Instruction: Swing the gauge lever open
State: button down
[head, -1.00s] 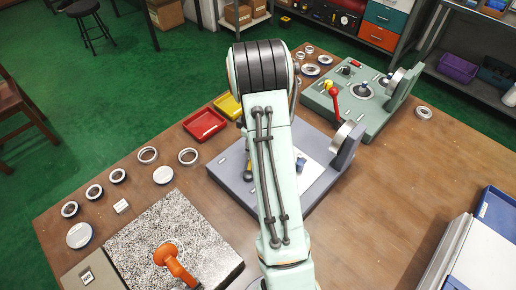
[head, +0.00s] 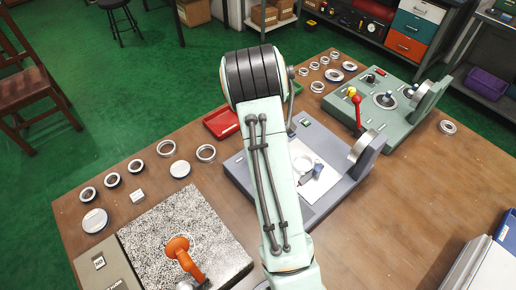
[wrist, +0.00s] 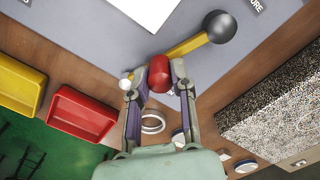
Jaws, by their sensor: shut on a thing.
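The gauge lever shows in the wrist view as a yellow bar (wrist: 187,46) with a dark ball (wrist: 219,27) at one end and a red knob (wrist: 159,72) at the other. My gripper (wrist: 155,80) is shut on the red knob, with one finger on each side. The lever lies over the blue-grey gauge fixture (wrist: 112,8). In the head view the fixture (head: 240,172) stands mid-table, partly behind my arm. My gripper and the lever are hidden there.
A red tray (head: 220,124) stands left of my arm. A yellow tray (wrist: 18,88) shows in the wrist view. A green fixture (head: 400,122) with a red lever stands behind right. A granite plate (head: 150,240) with an orange handle is at front left.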

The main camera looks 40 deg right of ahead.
jog(key=shift+a, duration=0.1)
dwell(0.3)
jog(key=c, duration=0.9)
grip_release()
jog(key=shift+c, duration=0.2)
jog(key=shift+r, duration=0.1)
notch_tip(320, 180, up, 12)
